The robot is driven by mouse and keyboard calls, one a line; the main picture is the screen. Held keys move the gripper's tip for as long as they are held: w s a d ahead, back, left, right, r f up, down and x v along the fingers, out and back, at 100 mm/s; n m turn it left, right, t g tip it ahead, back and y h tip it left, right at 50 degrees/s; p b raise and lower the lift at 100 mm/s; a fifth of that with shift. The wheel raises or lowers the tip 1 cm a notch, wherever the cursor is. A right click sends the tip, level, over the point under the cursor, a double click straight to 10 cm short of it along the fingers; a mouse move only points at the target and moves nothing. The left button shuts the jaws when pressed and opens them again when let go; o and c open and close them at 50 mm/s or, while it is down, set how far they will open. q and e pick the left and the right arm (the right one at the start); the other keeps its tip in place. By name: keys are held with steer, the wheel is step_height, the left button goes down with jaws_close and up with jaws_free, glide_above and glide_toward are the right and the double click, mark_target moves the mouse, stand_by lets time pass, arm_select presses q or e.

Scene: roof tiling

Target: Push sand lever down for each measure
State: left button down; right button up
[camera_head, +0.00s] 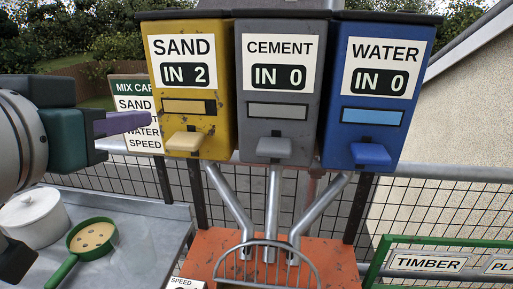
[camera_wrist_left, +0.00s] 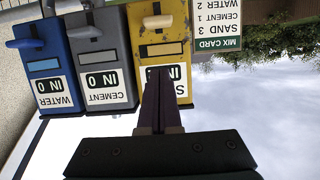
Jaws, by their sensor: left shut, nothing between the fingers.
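The yellow sand dispenser (camera_head: 222,120) reads "IN 2" in the head view. Its pale lever (camera_head: 184,142) sticks out at the lower front; the lever also shows in the upside-down left wrist view (camera_wrist_left: 157,21). The grey cement dispenser (camera_head: 240,135) and blue water dispenser (camera_head: 332,140) both read "IN 0". My left gripper (camera_head: 146,121) is shut and empty, its purple fingers to the left of the sand dispenser and apart from the lever. In the left wrist view its fingers (camera_wrist_left: 160,72) overlap the sand label. My right gripper is out of view.
A mix card (camera_head: 128,84) stands behind my left gripper; the wrist view reads "SAND 3" and "CEMENT 1" on it. Metal pipes lead down to an orange box (camera_head: 225,252). A white pot (camera_head: 32,217) and green pan (camera_head: 93,237) sit on a grey table (camera_head: 150,225).

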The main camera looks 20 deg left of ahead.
arm_select(q)
steer(key=shift+w+a+f+t+b, duration=0.1)
steer(key=shift+w+t+b, duration=0.2)
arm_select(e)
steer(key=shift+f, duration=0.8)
arm_select(q)
steer(key=shift+w, duration=0.1)
steer(key=p, duration=0.2)
glide_above(177, 135)
steer(key=s+d, duration=0.3)
step_height(177, 135, down, 2)
steer(key=shift+a+f+b, duration=0.2)
steer(key=shift+f+b, duration=0.1)
steer(key=shift+f, duration=1.95)
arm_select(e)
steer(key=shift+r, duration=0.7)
arm_select(q)
steer(key=shift+f, duration=0.1)
